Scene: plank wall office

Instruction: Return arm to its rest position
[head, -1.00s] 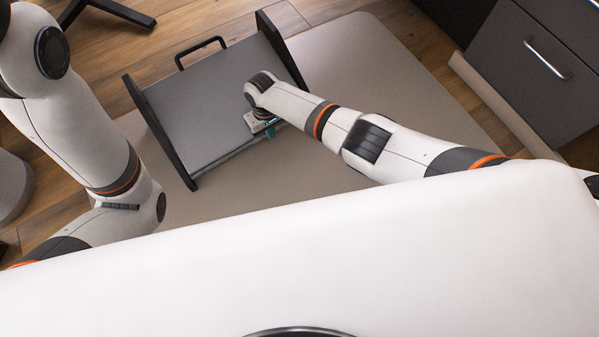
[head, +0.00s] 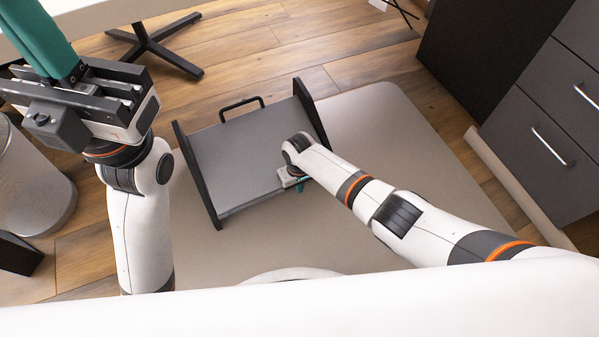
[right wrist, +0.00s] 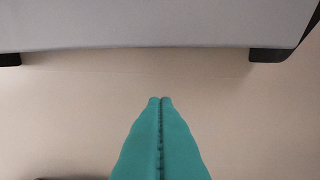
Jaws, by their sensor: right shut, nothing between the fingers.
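My right arm (head: 405,215) reaches in from the right, bent down over a grey panel with black side rails (head: 225,165). My right gripper (head: 300,186) is mostly hidden under its wrist, beside the panel's near edge. In the right wrist view its teal fingers (right wrist: 161,98) are pressed together and empty, pointing toward the beige mat, with the panel's edge beyond them. My left arm (head: 140,225) is raised at the left. Its gripper (head: 48,40) has teal fingers pointing up, partly cut off by the frame's top edge; their gap cannot be made out.
The panel has a black handle (head: 241,104) at its far side and rests on the beige mat (head: 375,130). Grey drawers (head: 555,120) stand at the right. A grey bin (head: 35,195) stands at the left, and black table legs (head: 155,42) at the top. Wood floor lies between.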

